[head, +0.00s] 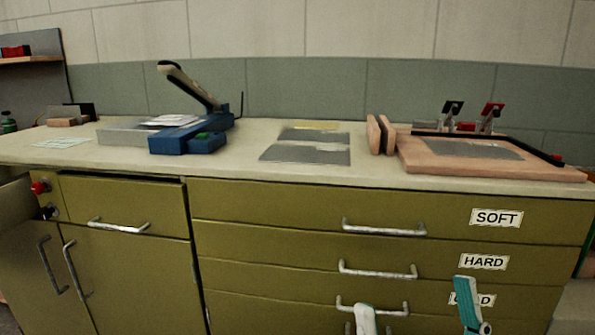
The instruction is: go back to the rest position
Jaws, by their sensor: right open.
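My right gripper (418,305) shows at the bottom of the head view, in front of the lower drawers of the olive cabinet (270,243). Its two teal and white fingers stand wide apart with nothing between them. One finger covers part of the lowest visible drawer label. My left gripper is not in view.
On the bench top (245,160) stand a blue shear with a raised lever (188,140), grey metal sheets (305,153) and a wooden board with toggle clamps (490,165). Drawers marked SOFT (496,218) and HARD (484,262) are shut, with protruding handles (384,228).

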